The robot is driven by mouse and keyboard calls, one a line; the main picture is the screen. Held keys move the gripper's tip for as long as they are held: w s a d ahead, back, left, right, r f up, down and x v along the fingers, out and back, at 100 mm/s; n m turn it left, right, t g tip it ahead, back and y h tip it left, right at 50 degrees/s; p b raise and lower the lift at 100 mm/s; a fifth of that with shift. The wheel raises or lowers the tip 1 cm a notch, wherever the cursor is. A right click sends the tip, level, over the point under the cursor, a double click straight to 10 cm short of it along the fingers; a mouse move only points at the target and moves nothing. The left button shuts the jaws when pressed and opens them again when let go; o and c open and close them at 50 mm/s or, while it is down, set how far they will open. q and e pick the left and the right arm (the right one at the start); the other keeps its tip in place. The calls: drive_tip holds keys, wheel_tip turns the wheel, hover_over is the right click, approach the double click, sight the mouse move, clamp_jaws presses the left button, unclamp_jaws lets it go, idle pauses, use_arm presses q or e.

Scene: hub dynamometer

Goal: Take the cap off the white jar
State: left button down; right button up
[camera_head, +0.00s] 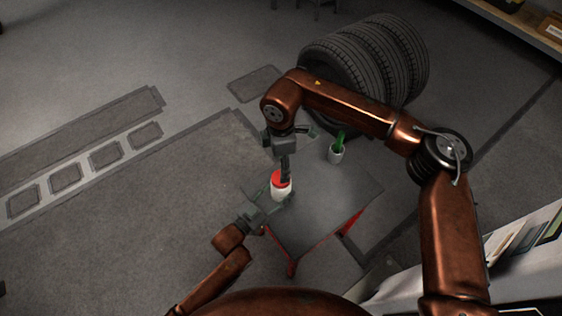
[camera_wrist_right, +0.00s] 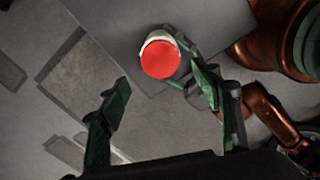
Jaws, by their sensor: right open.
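The white jar (camera_head: 280,193) with its red cap (camera_head: 280,179) stands upright near the left corner of the grey table. The red cap (camera_wrist_right: 160,60) also shows from above in the right wrist view, with a rim of the white jar around it. My right gripper (camera_head: 296,158) is open above the jar, one finger hanging close over the cap. In the right wrist view its fingers (camera_wrist_right: 160,95) are spread apart, with the cap ahead and nearer the right finger. My left gripper (camera_head: 273,196) is low beside the jar, its fingers around the jar's sides; contact is unclear.
The grey table (camera_head: 320,205) has red legs and free room right of the jar. A white cup (camera_head: 336,154) with a green item stands near its back edge. Large tyres (camera_head: 365,60) stand behind. A shelf (camera_head: 525,20) is at the upper right.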

sight(276, 177)
wheel_tip(276, 177, down, 8)
drive_tip(key=shift+r, duration=0.15)
idle(0.4)
